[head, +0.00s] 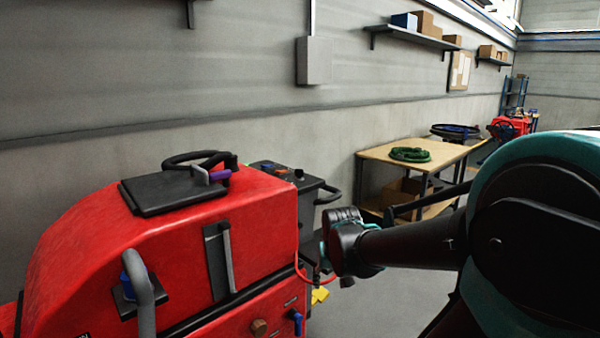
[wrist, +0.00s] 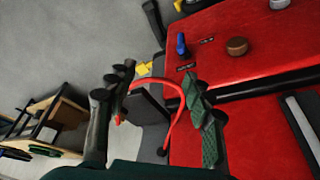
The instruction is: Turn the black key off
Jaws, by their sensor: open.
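A red scrubber machine (head: 170,240) fills the lower left of the head view, and its red side (wrist: 270,60) shows in the wrist view. Its dark control panel (head: 275,171) has small coloured controls on top. I cannot make out the black key in either view. My gripper (wrist: 157,76) is open, with both dark fingers apart and nothing held between them. A red cable (wrist: 178,103) curves behind and between the fingers. In the head view my wrist is beside the machine's rear end, below the panel, and the fingertips are hard to see.
A blue tap (head: 296,321) and a brown knob (head: 259,327) stick out low on the machine's side. A wooden table (head: 440,153) with a green coiled hose (head: 410,154) stands behind. Grey floor (wrist: 60,45) is open beside the machine.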

